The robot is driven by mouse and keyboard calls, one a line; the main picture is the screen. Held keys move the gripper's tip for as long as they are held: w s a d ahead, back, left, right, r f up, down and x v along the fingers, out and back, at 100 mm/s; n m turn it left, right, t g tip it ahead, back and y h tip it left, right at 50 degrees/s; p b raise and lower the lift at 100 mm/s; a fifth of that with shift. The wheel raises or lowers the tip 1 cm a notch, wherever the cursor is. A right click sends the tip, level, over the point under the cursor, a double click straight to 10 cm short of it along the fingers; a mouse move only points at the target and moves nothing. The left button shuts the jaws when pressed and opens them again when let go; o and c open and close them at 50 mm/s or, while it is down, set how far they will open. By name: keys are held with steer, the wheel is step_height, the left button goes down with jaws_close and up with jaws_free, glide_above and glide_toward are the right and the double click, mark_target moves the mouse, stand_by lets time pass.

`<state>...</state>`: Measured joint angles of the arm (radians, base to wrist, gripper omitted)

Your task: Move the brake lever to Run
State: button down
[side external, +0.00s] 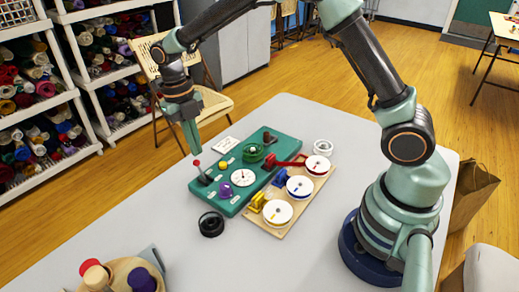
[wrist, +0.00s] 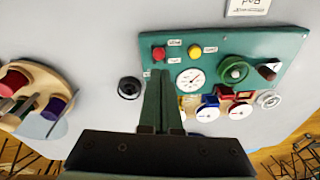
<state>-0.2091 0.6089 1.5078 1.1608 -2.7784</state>
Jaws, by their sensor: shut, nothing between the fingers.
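A green control panel (side external: 235,205) lies on the grey table. At its left end a lever with a red ball tip (side external: 197,163) stands on a dark base; the red tip also shows in the wrist view (wrist: 158,53). Its labels are too small to read, so I cannot tell which side is Run. My gripper (side external: 194,150) is shut and empty, pointing down just above the red tip in the side view. In the wrist view, my gripper (wrist: 162,76) covers part of the panel's near edge and appears apart from the lever.
The panel also holds a yellow button (side external: 223,165), a purple knob (side external: 225,190), a dial (side external: 242,178), a green wheel (side external: 251,152) and a brown knob (side external: 269,138). A wooden board (side external: 272,233) with white discs, a black ring (side external: 211,225) and a white ring (side external: 323,147) lie close by.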

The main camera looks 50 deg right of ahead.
steer(key=w+r, duration=0.4)
steer(key=w, duration=0.2)
steer(key=shift+d+r, duration=0.2)
steer(key=shift+r, duration=0.05)
steer(key=shift+s+r, duration=0.1)
steer(key=s+d+r+m+t, duration=0.45)
steer(key=s+r+m, duration=0.55)
steer(key=m, duration=0.6)
steer(key=s+d+f+m+t, duration=0.1)
steer(key=s+d+m, duration=0.3)
steer(key=s+m, duration=0.7)
steer(key=m+t, duration=0.1)
steer(key=m, duration=0.6)
steer(key=shift+d+t, duration=0.2)
steer(key=shift+t, duration=0.15)
